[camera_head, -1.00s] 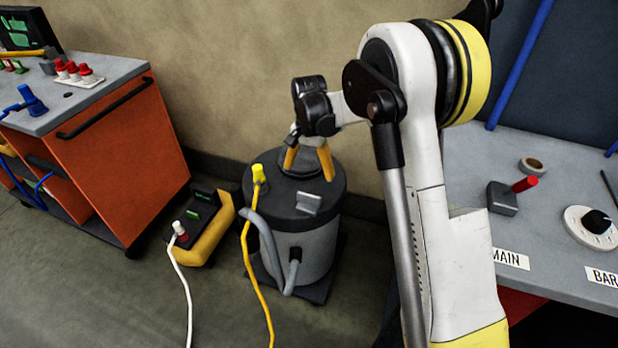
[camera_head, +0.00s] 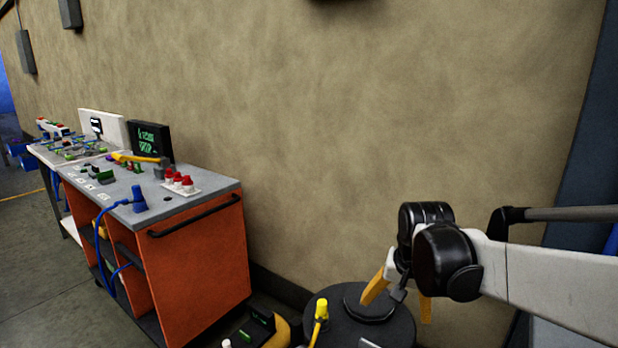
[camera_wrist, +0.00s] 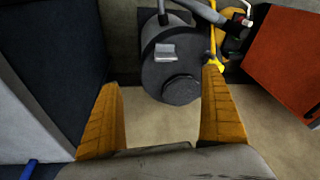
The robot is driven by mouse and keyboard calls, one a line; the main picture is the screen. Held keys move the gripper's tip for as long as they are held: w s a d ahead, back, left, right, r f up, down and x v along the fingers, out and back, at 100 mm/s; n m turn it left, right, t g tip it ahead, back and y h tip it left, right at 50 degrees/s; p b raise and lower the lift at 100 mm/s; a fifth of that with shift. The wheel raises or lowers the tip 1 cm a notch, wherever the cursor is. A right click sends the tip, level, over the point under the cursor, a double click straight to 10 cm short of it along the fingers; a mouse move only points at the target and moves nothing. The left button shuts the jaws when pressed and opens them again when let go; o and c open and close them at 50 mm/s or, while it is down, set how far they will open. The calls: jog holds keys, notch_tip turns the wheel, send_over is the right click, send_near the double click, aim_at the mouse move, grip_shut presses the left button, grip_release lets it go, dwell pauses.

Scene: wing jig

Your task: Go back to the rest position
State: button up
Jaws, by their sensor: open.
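My gripper (camera_head: 398,292) is at the lower right of the head view, with its yellow-orange fingers pointing down in front of the round dark lid of a grey drum-shaped machine (camera_head: 345,335). In the wrist view my gripper (camera_wrist: 162,112) shows two fingers spread wide apart with nothing between them. The machine (camera_wrist: 178,70) lies beyond the fingertips there, and whether they touch it cannot be told, though a gap seems to show. My white arm reaches in from the right.
An orange cart (camera_head: 205,262) with a grey top stands left, carrying red-capped items (camera_head: 180,181), a blue plug (camera_head: 139,199) and a small screen (camera_head: 150,141). A yellow plug (camera_head: 321,308) rests by the machine. A yellow-black box (camera_head: 262,328) sits on the floor. A wall stands behind.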

jog(key=s+r+n+t, duration=0.1)
jog(key=s+n+t, duration=0.3)
jog(key=s, duration=1.4)
jog(key=shift+r, duration=0.35)
jog(key=shift+d, duration=0.1)
